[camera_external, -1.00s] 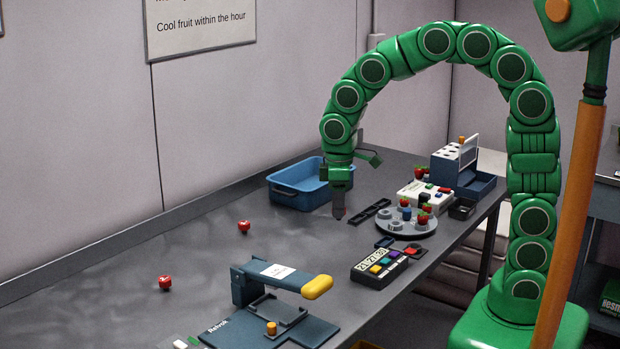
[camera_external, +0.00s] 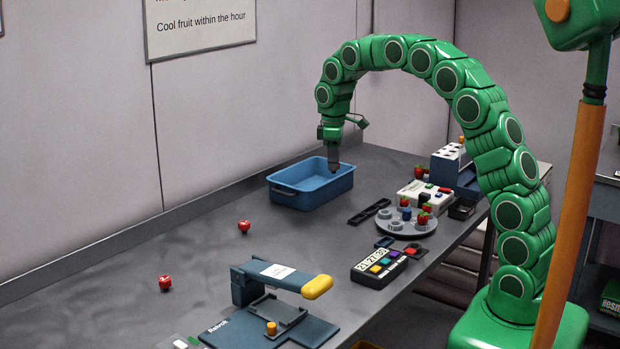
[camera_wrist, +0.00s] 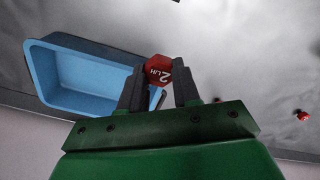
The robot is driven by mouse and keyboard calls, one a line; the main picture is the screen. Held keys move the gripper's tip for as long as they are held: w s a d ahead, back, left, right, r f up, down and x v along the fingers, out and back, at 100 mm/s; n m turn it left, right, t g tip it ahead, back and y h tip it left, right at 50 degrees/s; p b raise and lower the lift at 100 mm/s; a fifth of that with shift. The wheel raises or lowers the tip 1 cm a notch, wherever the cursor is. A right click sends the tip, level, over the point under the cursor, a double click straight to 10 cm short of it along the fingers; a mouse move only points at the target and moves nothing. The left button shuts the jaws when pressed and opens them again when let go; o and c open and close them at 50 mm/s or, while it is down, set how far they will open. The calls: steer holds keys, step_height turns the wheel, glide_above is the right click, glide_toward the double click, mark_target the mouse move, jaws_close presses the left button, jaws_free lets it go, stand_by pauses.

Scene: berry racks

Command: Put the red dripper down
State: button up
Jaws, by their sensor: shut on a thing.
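The red dripper (camera_wrist: 158,72) shows in the wrist view as a small red piece with white "2 L/H" lettering. My gripper (camera_wrist: 157,80) is shut on it, one dark finger on each side. In the external view my gripper (camera_external: 333,168) points down at the right part of the blue tub (camera_external: 296,203), above the table. The dripper is too small or hidden to make out there. In the wrist view the tub (camera_wrist: 48,80) lies left of the fingers, with its near corner partly behind the left finger.
Two small red pieces lie on the grey table, one nearer the middle (camera_external: 244,226) and one at the front left (camera_external: 165,282). A round tray (camera_external: 407,230) with berries stands right of the tub.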

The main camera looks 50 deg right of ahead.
steer(key=w+d, duration=0.2)
steer(key=d, duration=0.5)
glide_toward(305, 185)
steer(key=shift+s+a+f, duration=0.25)
steer(key=shift+s+a, duration=0.05)
steer(key=shift+s, duration=0.55)
steer(key=shift+s+a+f, duration=0.2)
steer(key=shift+s+a, duration=0.1)
steer(key=shift+s, duration=0.55)
steer(key=shift+s+a+f, duration=0.25)
steer(key=shift+s+a, duration=0.05)
steer(key=shift+s, duration=0.55)
steer(key=shift+f, duration=0.1)
steer(key=shift+w+d+f, duration=0.1)
steer(key=shift+w+f, duration=0.1)
steer(key=shift+w, duration=0.05)
steer(key=shift+f, duration=1.65)
steer(key=shift+f, duration=0.1)
steer(key=o, duration=1)
